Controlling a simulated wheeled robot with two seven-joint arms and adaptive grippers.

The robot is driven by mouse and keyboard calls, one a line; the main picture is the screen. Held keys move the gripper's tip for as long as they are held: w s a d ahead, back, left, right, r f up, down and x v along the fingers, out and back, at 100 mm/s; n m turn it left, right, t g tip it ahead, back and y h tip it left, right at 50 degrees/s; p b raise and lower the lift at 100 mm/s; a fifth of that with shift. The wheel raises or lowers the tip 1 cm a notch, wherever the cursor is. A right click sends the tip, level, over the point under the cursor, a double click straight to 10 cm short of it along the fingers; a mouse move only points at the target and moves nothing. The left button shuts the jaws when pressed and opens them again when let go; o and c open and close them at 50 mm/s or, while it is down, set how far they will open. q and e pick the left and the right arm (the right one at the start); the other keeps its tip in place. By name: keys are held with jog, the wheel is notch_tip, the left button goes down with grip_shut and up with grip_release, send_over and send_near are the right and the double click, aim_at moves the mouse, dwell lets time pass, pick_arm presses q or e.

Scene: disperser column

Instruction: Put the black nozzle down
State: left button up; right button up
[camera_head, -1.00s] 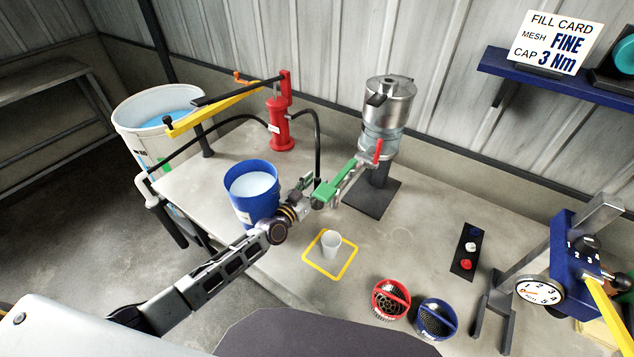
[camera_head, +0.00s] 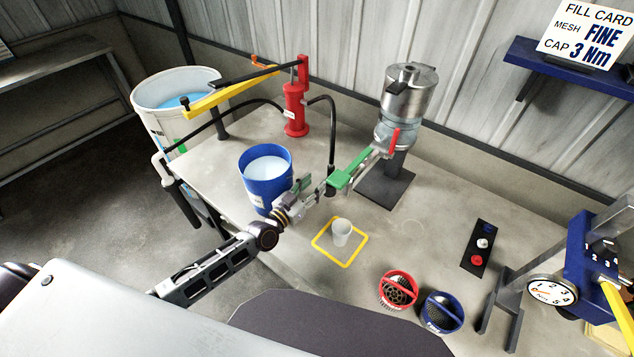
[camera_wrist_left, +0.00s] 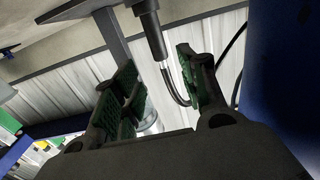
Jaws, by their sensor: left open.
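In the left wrist view the nozzle (camera_wrist_left: 152,35) is a dark cylinder with a thin metal end, in line with the gap between my fingers. My left gripper (camera_head: 312,192) is open at the hose end, its green-padded fingers (camera_wrist_left: 160,90) apart on either side of that line. Contact with the nozzle cannot be told. My right gripper does not show.
A white cup (camera_head: 341,232) stands in a yellow square. Red (camera_head: 398,290) and blue (camera_head: 441,311) strainers stand at the front. The red pump (camera_head: 296,110) stands behind.

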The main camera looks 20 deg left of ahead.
pick_arm(q)
jog(key=shift+v, duration=1.05)
jog(key=shift+o, duration=0.3)
dwell(0.6)
jog(key=shift+o, duration=0.6)
jog(key=shift+s, duration=0.1)
